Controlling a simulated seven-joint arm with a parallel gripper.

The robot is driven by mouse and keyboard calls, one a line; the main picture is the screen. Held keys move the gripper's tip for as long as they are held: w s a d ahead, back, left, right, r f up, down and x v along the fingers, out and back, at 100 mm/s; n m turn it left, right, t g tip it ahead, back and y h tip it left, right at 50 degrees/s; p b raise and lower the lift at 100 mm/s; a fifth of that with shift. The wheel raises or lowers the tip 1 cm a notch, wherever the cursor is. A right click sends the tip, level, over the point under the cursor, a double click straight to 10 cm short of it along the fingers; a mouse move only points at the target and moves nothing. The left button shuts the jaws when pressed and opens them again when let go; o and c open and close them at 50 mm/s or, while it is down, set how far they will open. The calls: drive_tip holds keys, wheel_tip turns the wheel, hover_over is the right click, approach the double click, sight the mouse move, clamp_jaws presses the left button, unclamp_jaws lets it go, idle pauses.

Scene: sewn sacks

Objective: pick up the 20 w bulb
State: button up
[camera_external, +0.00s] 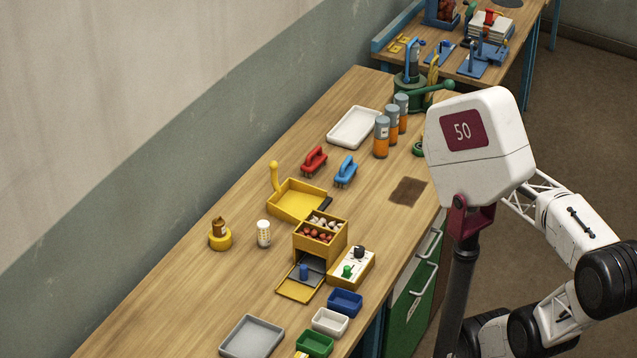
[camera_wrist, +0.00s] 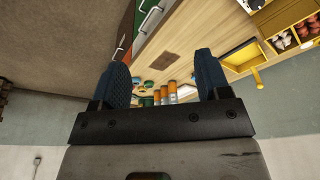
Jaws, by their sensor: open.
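A white, ribbed bulb-like piece (camera_external: 263,234) stands upright on the bench left of the yellow box. Left of it, a brown bulb-like piece (camera_external: 219,226) sits in a round yellow holder (camera_external: 220,241). No wattage marking is readable on either, so I cannot tell which is the 20 w bulb. My gripper (camera_wrist: 162,72) is open and empty in the wrist view, its two blue fingers wide apart, away from both pieces. I cannot make it out in the external view.
The yellow box (camera_external: 334,243) holds several small red and white pieces. Near it are a yellow dustpan (camera_external: 292,203), a switch box (camera_external: 352,268) and small trays (camera_external: 330,321). Orange-grey cylinders (camera_external: 381,138) stand farther back. Bench left of the bulb-like pieces is mostly clear.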

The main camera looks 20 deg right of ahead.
drive_tip(key=w+a+m+g+y, duration=0.3)
drive_tip(key=w+a+y, duration=0.1)
drive_tip(key=w+a, duration=0.5)
drive_tip(key=m+g+y, duration=0.4)
drive_tip(key=m+y, duration=0.8)
drive_tip(key=y, duration=0.1)
hover_over(264, 235)
drive_tip(key=w+d, duration=0.3)
wheel_tip(264, 235, down, 15)
drive_tip(key=shift+s+d+f, duration=0.15)
drive_tip(key=shift+d+f, duration=0.05)
drive_tip(key=shift+f, duration=0.45)
drive_tip(key=shift+f, duration=1.15)
drive_tip(key=shift+f, duration=0.1)
